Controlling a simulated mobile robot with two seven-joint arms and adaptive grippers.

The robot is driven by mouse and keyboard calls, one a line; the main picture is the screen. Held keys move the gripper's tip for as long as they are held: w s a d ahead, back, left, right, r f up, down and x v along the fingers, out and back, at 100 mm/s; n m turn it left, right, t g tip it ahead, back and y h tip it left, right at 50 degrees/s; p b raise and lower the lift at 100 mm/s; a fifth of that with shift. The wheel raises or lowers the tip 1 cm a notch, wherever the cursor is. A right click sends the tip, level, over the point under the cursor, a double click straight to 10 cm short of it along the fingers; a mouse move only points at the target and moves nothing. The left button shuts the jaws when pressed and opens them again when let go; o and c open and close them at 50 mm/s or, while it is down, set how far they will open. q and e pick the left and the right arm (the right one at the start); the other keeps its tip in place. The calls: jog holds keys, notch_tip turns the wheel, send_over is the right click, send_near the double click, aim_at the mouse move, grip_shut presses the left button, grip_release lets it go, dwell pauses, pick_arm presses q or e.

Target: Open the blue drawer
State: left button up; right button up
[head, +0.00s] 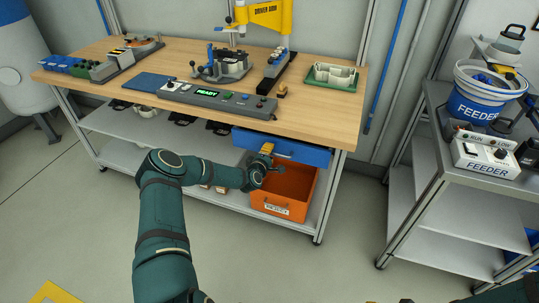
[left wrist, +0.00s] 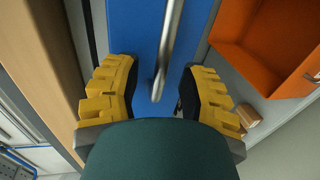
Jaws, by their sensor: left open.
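The blue drawer (head: 303,151) hangs under the right half of the workbench top, and its front appears shut. In the left wrist view its blue front (left wrist: 138,45) fills the middle, with a grey bar handle (left wrist: 170,42) running across it. My left gripper (head: 266,155) is at the drawer front. In the left wrist view its yellow fingers (left wrist: 160,92) are open, one on each side of the handle's end, with nothing gripped. Contact with the handle cannot be made out. My right arm shows at the bottom right of the head view; its gripper is barely at the frame edge.
An orange reject bin (head: 285,190) sits just below the drawer on the lower shelf (head: 140,157). The wooden bench top (head: 130,85) holds a control panel (head: 217,97), a fixture and a green tray (head: 332,76). A grey cart (head: 440,165) with feeder gear stands at right.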

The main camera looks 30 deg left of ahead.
pick_arm(q)
jog(key=shift+w+a, duration=0.1)
jog(key=shift+w, duration=0.25)
grip_shut()
jog(key=f+p+v, duration=0.2)
jog(key=v, duration=1)
jog(key=s+f+p+v, duration=0.1)
jog(key=f+p+v, duration=0.1)
jog(key=v, duration=1.1)
jog(key=shift+f, duration=0.6)
jog(key=shift+s, duration=0.1)
grip_release()
